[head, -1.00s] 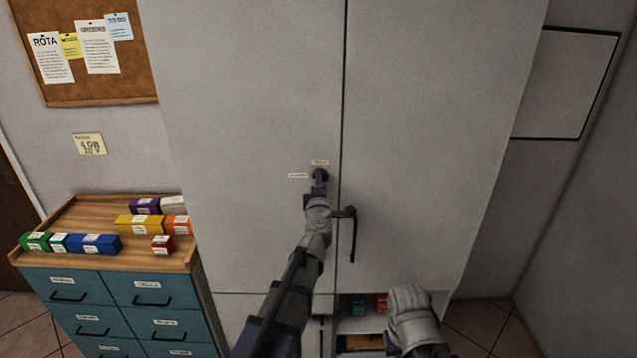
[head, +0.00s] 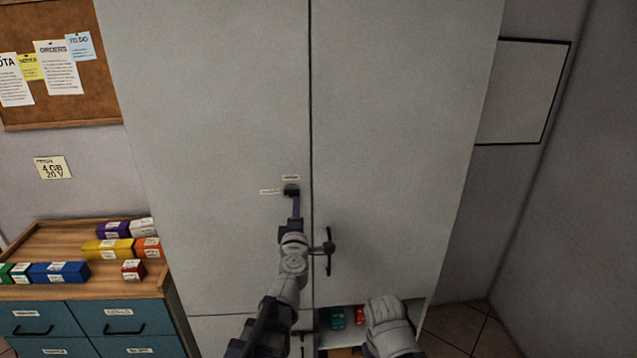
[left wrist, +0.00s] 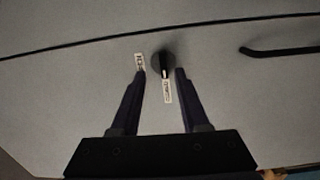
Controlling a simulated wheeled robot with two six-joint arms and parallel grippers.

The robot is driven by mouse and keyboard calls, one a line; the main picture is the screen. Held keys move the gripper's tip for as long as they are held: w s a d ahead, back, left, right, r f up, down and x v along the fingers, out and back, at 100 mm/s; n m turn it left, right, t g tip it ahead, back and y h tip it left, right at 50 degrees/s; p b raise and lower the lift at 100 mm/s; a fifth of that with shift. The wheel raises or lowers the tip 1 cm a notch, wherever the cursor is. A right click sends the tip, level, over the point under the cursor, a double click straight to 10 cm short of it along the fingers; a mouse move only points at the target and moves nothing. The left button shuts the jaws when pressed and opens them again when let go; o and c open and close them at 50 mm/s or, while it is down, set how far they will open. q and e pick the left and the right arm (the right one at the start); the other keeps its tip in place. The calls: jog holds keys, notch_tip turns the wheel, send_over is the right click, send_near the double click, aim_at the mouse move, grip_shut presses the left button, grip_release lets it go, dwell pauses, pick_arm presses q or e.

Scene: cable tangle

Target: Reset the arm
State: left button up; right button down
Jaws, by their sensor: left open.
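My left gripper (head: 295,208) is in front of the tall grey cabinet (head: 220,110), just below a small dark knob (head: 291,190) on the left door. In the left wrist view the gripper (left wrist: 161,73) is open and empty. Its two fingers lie either side of the black knob (left wrist: 163,64) in the picture, with gaps on both sides. Whether the fingertips reach as deep as the knob is hard to tell. Small white labels sit above and beside the knob. My right arm's pale link shows at the lower right, but its gripper is not visible.
A black door handle (head: 328,255) is close to the right of my left wrist. An open lower compartment (head: 323,340) holds teal and red boxes (head: 359,314). At left, a wooden tray top (head: 60,232) carries several coloured boxes above teal drawers (head: 126,318).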

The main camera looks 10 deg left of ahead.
pick_arm(q)
jog(key=s+d+f+m+g+h, duration=0.2)
jog(key=d+f+m+h, duration=0.1)
jog(key=d+m+h, duration=0.3)
jog(key=s+d+f+m+g+h, duration=0.2)
jog(key=d+f+m+h, duration=0.2)
jog(key=d+m, duration=0.3)
jog(key=s+a+f+m+g+y, duration=0.2)
jog(key=s+f+m+g, duration=0.5)
jog(key=f, duration=0.3)
jog(key=s+a+f+g+y, duration=0.45)
jog(key=s+a, duration=0.25)
jog(key=s, duration=0.4)
jog(key=s+d+f+m+g+b, duration=0.2)
jog(key=s+d+f+m+b, duration=0.1)
jog(key=s+d, duration=0.4)
jog(key=d+f+y+b, duration=0.1)
jog(key=d, duration=0.1)
jog(key=shift+d+f+m, duration=0.35)
jog(key=shift+d+m, duration=0.05)
jog(key=shift+g, duration=0.25)
